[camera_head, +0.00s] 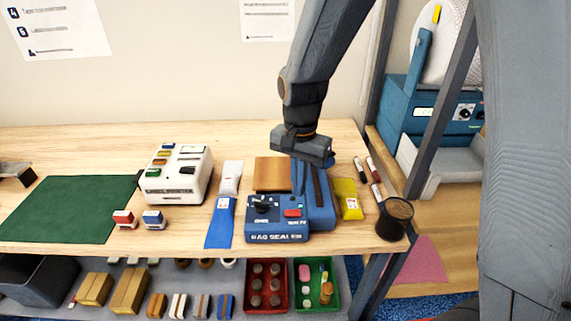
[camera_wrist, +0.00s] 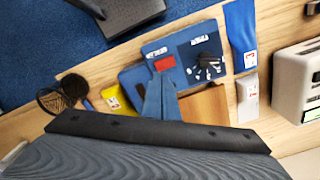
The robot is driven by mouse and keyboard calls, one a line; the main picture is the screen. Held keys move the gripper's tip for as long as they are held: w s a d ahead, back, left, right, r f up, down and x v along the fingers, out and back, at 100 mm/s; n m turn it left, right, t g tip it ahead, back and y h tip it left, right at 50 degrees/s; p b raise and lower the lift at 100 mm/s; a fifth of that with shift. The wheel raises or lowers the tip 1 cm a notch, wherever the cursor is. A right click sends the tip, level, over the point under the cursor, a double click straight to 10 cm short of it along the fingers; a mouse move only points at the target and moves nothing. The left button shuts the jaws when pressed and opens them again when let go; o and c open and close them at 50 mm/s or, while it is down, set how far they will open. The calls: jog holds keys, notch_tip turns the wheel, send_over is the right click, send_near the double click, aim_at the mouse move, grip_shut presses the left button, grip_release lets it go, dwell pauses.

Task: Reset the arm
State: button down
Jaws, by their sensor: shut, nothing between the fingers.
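My gripper (camera_head: 300,190) hangs from my arm over the back of the blue bag sealer (camera_head: 262,232). Its fingers are together with nothing between them. The wrist view shows my gripper (camera_wrist: 160,80) in front of the sealer (camera_wrist: 205,65), with the tips appearing close to its red switch (camera_wrist: 164,63). I cannot tell whether they touch it. The sealer has a black dial (camera_head: 263,206) on its left and the red switch (camera_head: 293,213) on its right. My gripper and wrist hide part of the sealer's rear.
A blue packet (camera_head: 220,225), a white packet (camera_head: 230,178) and a wooden block (camera_head: 271,174) lie around the sealer. A white device (camera_head: 178,176) and green mat (camera_head: 75,209) are left.

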jog(key=shift+d, duration=0.1)
jog(key=s+d+f+n+b, duration=0.2)
jog(key=s+d+n+b, duration=0.1)
jog(key=d, duration=0.3)
jog(key=s+d+f+n+t+b, duration=0.1)
jog(key=s+d+f+n+b, duration=0.2)
jog(key=s+d+b, duration=0.1)
jog(key=d+b, duration=0.1)
jog(key=d, duration=0.1)
jog(key=shift+s+d+f, duration=0.3)
jog(key=shift+s+d, duration=0.05)
jog(key=shift+d, duration=0.05)
jog(key=w+a+r+b, duration=0.1)
jog(key=w+a+r, duration=0.3)
jog(key=a+r, duration=0.2)
jog(key=w+a+r+g+b, duration=0.1)
jog(key=w+a+r, duration=0.3)
jog(key=a+r, duration=0.3)
jog(key=shift+a, duration=1.15)
jog(key=shift+w+f, duration=0.1)
jog(key=shift+f, duration=0.05)
